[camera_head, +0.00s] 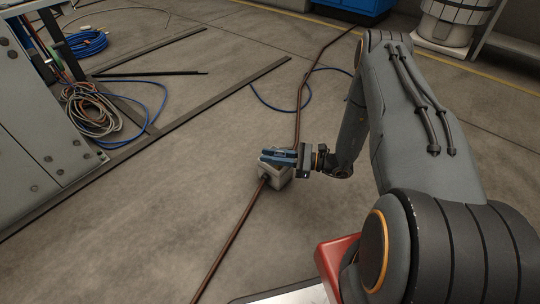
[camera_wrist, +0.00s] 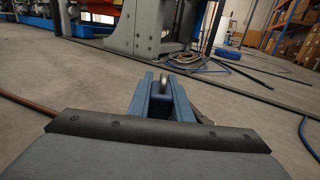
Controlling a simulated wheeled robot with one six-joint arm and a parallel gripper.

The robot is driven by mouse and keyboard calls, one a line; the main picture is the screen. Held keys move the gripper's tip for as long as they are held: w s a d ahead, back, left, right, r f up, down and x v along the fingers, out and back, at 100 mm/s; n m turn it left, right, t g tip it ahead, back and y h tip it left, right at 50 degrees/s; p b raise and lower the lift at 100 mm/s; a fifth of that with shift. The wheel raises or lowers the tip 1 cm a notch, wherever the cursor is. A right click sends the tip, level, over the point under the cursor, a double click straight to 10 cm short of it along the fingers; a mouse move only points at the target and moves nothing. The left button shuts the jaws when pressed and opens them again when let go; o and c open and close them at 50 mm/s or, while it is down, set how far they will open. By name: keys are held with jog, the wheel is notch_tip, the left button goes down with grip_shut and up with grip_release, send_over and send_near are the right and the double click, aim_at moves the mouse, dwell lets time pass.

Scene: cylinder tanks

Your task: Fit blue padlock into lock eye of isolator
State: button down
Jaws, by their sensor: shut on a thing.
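My gripper (camera_head: 270,155) has blue fingers and hangs close above a small light-grey box (camera_head: 276,180), which looks like the isolator. In the wrist view my gripper (camera_wrist: 161,98) is shut on the blue padlock (camera_wrist: 160,104). The padlock's dark blue body sits between the two fingers, and its silver shackle (camera_wrist: 162,78) shows above it, pointing forward. In the head view I cannot make out the padlock apart from the fingers. The lock eye is not visible in either view. I cannot tell whether the fingers touch the box.
A brown pipe or cable (camera_head: 231,243) runs across the floor to the grey box and beyond. Coiled cables (camera_head: 92,108) and a grey cabinet (camera_head: 38,130) stand at the left. A blue cable (camera_head: 275,107) lies behind. The floor left of the box is clear.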

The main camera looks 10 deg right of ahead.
jog(key=shift+f, duration=0.35)
jog(key=c, duration=1.5)
grip_release()
jog(key=shift+c, duration=0.2)
jog(key=p+v, duration=0.2)
jog(key=v, duration=0.5)
jog(key=shift+s+d, duration=0.15)
jog(key=shift+d, duration=0.2)
jog(key=shift+r, duration=0.1)
